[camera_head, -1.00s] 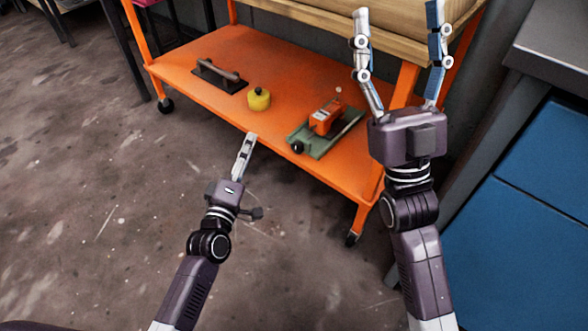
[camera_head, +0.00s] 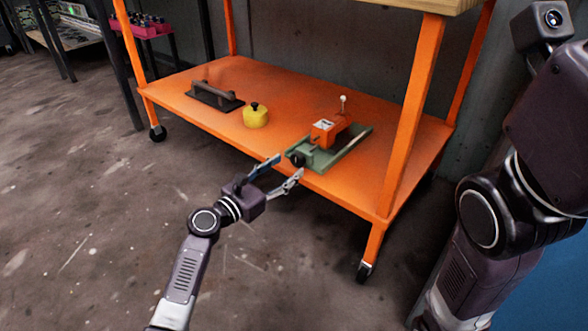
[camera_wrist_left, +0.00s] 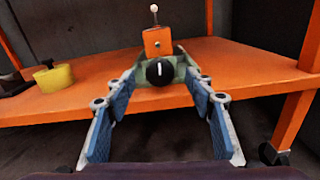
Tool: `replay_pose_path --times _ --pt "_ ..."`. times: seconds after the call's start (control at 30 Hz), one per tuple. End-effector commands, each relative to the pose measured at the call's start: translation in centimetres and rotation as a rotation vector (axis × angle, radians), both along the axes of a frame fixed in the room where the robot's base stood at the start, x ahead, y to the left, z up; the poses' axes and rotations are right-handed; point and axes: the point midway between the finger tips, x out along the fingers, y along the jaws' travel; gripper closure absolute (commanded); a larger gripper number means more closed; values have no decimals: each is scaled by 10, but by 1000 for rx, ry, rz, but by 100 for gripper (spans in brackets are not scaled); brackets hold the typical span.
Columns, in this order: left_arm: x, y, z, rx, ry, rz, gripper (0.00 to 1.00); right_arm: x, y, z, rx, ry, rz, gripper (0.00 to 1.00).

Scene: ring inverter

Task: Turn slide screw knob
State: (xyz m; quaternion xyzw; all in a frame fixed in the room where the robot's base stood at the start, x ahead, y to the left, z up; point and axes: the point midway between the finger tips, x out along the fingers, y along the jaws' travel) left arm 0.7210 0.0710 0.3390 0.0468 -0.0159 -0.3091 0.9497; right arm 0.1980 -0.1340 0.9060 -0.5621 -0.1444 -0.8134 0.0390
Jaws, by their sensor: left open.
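The slide screw knob (camera_head: 297,160) is a round black knob at the front end of a green slide base (camera_head: 327,158). An orange block (camera_head: 325,132) with a white-tipped lever sits on the base. In the left wrist view the knob (camera_wrist_left: 159,72) faces me with a white mark upright on it. My left gripper (camera_head: 286,166) is open in front of the knob; its fingers (camera_wrist_left: 160,90) stand to either side of it in the wrist view. Contact is not visible. My right arm (camera_head: 520,190) is at the right edge; its fingertips are out of the picture.
The device stands on the orange lower shelf (camera_head: 215,122) of a wheeled cart. A yellow pot-like object (camera_head: 255,117) and a dark plate with a handle (camera_head: 214,97) stand to its left. An orange cart leg (camera_head: 408,118) rises at the right. The floor in front is clear.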

Motion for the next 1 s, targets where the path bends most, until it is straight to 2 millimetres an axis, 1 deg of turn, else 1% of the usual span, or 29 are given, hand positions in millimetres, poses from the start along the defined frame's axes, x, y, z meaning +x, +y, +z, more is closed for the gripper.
replay_pose_path --times 0.03,0.1,0.3,0.63,1.0 --pt "8 -6 -4 0 -2 0 51 0 0 -11 0 1 0 38" --pt "16 -12 -4 0 -2 -1 51 1 0 -16 0 1 0 38" --pt "31 -22 -2 1 -1 2 51 1 0 -26 0 2 0 38" --pt "34 -24 -1 2 -1 2 52 1 0 -25 0 1 0 38" --pt "34 -24 -1 3 -1 2 93 1 0 -26 0 1 0 38"
